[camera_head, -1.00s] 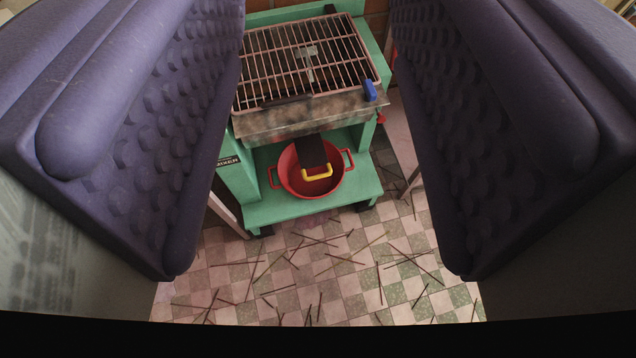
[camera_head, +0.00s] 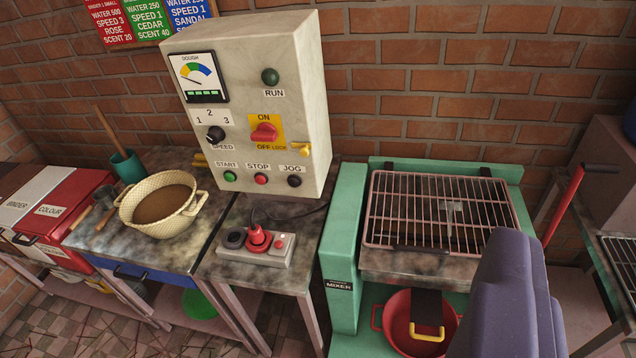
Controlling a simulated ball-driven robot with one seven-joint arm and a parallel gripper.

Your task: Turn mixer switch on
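A pale control box (camera_head: 312,60) stands against the brick wall, left of centre. On it, a red rotary switch (camera_head: 264,132) sits on a yellow plate with ON above and OFF below; its handle lies roughly sideways. A yellow lock tab (camera_head: 300,149) is beside it, by the word LOCK. The RUN lamp (camera_head: 270,76) looks dark green. The green mixer stand (camera_head: 343,255) bears a MIXER label, with a red pot (camera_head: 398,315) low inside. My gripper (camera_head: 510,300) shows as purple padding at the lower right, apart from the box; its finger gap is not clear.
A beige bowl (camera_head: 155,222) sits on the table at left. A wire rack (camera_head: 440,228) tops the mixer stand. Floor shows at lower left.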

